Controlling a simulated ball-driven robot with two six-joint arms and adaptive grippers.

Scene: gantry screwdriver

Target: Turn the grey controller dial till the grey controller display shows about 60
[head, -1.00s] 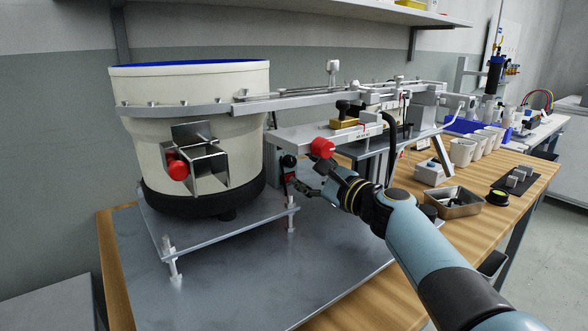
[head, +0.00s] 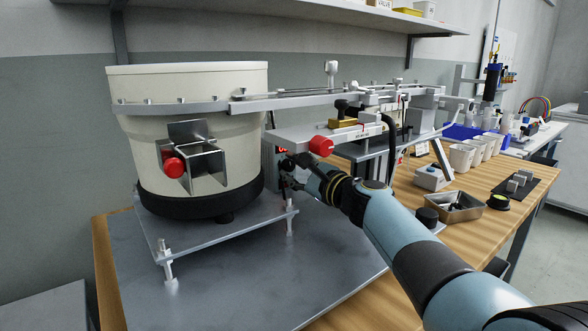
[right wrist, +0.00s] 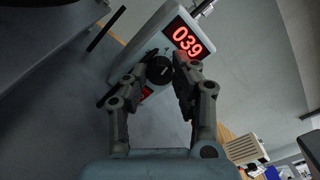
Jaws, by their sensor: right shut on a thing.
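The grey controller (right wrist: 150,38) shows in the right wrist view as a pale grey box, tilted in the picture. Its display (right wrist: 188,38) reads 039 in red digits. The black dial (right wrist: 160,70) sits below the display, between my right fingertips. My right gripper (right wrist: 165,76) is shut on the dial. In the head view my right gripper (head: 287,172) is at the controller's front, beside the bowl; it hides most of the dial and the lower front. A little of the red display (head: 283,150) shows above it. My left gripper is out of view.
The large cream bowl feeder (head: 195,110) stands left of the controller on a raised plate. A metal tray (head: 453,206) and white cups (head: 461,155) are to the right.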

